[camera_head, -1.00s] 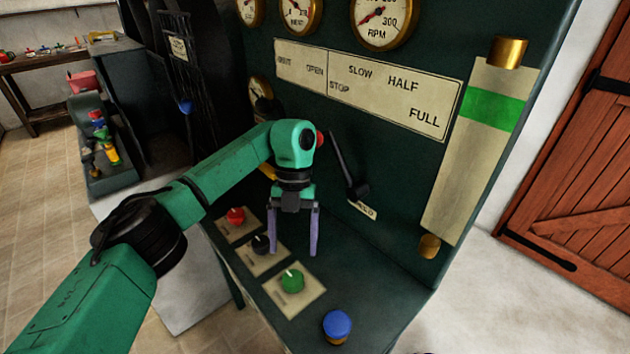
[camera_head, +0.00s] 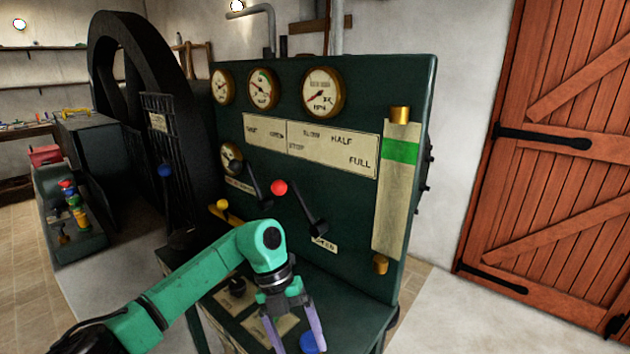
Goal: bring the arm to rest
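My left arm (camera_head: 200,278) is green and comes in from the lower left, bent at the wrist, in front of the control panel. The fingertips are close to the picture's bottom edge. A blue knob (camera_head: 310,343) shows partly behind the right finger. My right gripper is not in view.
The dark green panel (camera_head: 345,215) carries gauges, a lever with a red knob (camera_head: 279,187), and a yellow-knobbed lever (camera_head: 222,204). A black button (camera_head: 237,286) lies on the ledge. A flywheel (camera_head: 105,60) stands left, a wooden door (camera_head: 560,150) right. Floor (camera_head: 440,310) before the door is clear.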

